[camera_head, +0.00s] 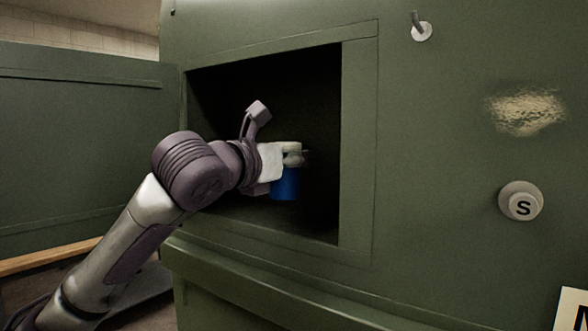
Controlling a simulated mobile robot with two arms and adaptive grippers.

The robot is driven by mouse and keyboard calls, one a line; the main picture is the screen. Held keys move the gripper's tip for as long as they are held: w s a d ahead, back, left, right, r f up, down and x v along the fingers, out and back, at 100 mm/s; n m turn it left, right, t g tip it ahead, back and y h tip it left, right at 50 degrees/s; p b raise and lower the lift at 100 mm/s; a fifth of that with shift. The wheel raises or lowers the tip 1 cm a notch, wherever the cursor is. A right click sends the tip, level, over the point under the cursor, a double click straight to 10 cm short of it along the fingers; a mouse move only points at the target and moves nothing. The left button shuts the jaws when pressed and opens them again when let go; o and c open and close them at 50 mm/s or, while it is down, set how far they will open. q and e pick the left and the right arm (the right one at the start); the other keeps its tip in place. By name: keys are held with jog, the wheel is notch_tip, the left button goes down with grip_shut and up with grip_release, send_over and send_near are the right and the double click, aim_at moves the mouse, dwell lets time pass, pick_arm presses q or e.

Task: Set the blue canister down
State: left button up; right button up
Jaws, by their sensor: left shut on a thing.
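The blue canister (286,185) is inside the dark square opening in the green fuselage panel. My left gripper (293,155) reaches in from the left and is shut on the canister's upper part. The canister looks upright. The gripper and wrist cover its top and left side. I cannot tell whether its bottom touches the compartment floor, which is in deep shadow. My right gripper is not in view.
The opening's frame (358,150) borders the compartment on the right, with dark free room beside the canister. A green door or panel (80,140) stands at left. A hook (420,27) and a round knob marked S (521,202) stick out at right.

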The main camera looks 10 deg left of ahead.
aim_at(294, 178)
pick_arm(q)
jog(key=shift+f, duration=0.35)
notch_tip(294, 178, down, 3)
jog(key=shift+w+r+p, duration=0.1)
jog(key=shift+r+p, duration=0.1)
jog(key=shift+p, duration=0.85)
jog(key=shift+d+f, duration=0.1)
jog(key=shift+f, duration=0.15)
jog(key=shift+f, duration=0.15)
jog(key=o, duration=1.4)
jog(key=shift+c, duration=0.2)
